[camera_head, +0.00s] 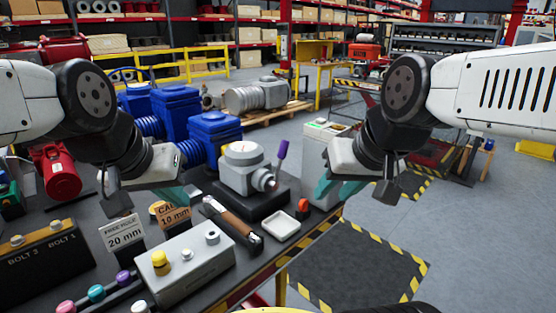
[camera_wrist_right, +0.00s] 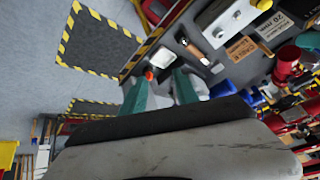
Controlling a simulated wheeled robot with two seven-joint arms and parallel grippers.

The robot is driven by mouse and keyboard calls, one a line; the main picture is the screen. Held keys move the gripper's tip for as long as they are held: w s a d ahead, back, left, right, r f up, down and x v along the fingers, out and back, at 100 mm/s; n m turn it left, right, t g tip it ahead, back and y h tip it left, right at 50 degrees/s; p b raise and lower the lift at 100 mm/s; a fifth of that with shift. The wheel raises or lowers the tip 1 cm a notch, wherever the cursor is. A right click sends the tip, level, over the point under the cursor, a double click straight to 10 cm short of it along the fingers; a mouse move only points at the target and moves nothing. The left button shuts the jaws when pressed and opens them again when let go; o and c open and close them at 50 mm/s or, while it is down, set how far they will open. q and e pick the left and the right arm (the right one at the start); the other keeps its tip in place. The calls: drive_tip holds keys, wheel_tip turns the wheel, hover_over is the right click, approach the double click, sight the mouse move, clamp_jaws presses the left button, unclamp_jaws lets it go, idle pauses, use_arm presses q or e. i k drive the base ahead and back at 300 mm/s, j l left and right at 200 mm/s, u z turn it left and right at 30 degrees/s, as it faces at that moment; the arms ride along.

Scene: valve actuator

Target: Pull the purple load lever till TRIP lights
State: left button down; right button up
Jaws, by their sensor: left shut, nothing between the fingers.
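The purple load lever (camera_head: 281,151) stands up, leaning slightly right, on the right side of the grey valve actuator (camera_head: 243,167), which sits on a black base on the table. My right gripper (camera_head: 327,190) has teal fingers and is to the right of and lower in the picture than the lever, apart from it. In the right wrist view its two fingers (camera_wrist_right: 160,88) are spread with nothing between them. My left gripper (camera_head: 178,195) is shut and empty, left of the actuator. I cannot make out a TRIP label or its light.
A grey box with a yellow button (camera_head: 185,265), a brown-handled tool (camera_head: 230,222), a white tray (camera_head: 282,226) and a small red-orange piece (camera_head: 304,204) occupy the table front. Blue housings (camera_head: 205,125) stand behind.

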sight(273, 185)
drive_tip(key=l+u, duration=0.15)
drive_tip(key=l, duration=0.25)
drive_tip(key=k+l+u, duration=0.2)
drive_tip(key=l, duration=0.25)
drive_tip(key=l+u, duration=0.15)
drive_tip(key=l, duration=0.25)
drive_tip(key=k+l+u, duration=0.2)
drive_tip(key=l, duration=0.2)
drive_tip(key=l+u, duration=0.15)
drive_tip(key=l, duration=0.25)
drive_tip(key=i+l+u, duration=0.45)
drive_tip(key=i+l, duration=0.4)
drive_tip(key=k, duration=0.5)
drive_tip(key=i, duration=0.45)
